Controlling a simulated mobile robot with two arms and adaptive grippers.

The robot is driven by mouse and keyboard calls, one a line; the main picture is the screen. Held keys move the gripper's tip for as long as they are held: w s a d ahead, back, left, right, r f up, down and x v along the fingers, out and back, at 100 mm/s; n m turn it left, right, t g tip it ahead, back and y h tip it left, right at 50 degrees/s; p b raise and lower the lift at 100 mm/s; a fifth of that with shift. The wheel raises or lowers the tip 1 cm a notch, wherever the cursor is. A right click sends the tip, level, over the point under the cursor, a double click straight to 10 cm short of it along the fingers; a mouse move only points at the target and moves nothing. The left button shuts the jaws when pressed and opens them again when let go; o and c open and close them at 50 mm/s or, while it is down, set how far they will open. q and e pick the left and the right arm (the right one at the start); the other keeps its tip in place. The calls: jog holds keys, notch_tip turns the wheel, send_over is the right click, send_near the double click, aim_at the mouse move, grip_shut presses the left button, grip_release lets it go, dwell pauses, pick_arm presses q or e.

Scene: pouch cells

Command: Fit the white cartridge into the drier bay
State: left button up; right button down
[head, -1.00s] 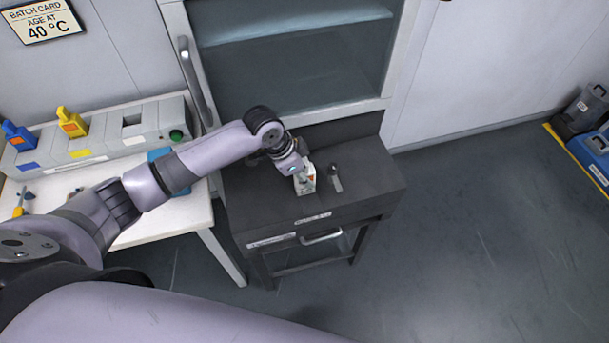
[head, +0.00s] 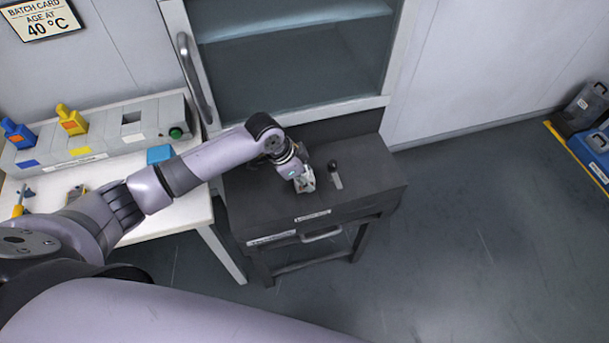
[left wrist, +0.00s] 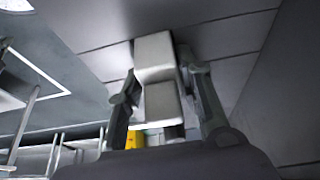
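The white cartridge (left wrist: 154,58) shows as a pale block between the fingers of my left gripper (left wrist: 162,88) in the left wrist view. Both fingers appear to press its sides. In the head view my left gripper (head: 304,184) is low over the dark bench and hides most of the cartridge. A long grey rack (head: 165,117) stands on the white table at left. Its right-hand bay (head: 132,119) is an open, empty square recess near a green button (head: 176,133). My right gripper is not in view.
A blue bottle-shaped piece (head: 18,133) and a yellow one (head: 71,119) stand in the rack's other bays. A small dark-topped tool (head: 334,174) lies on the dark bench (head: 365,170), right of my gripper. A glass-fronted cabinet (head: 290,65) stands behind.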

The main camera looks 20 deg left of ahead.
pick_arm(q)
jog(key=o, duration=0.3)
jog(key=shift+o, duration=0.2)
jog(key=shift+r, duration=0.1)
jog(key=shift+r, duration=0.25)
jog(key=v, duration=1.2)
jog(key=shift+r+b, duration=0.25)
jog(key=shift+b, duration=0.1)
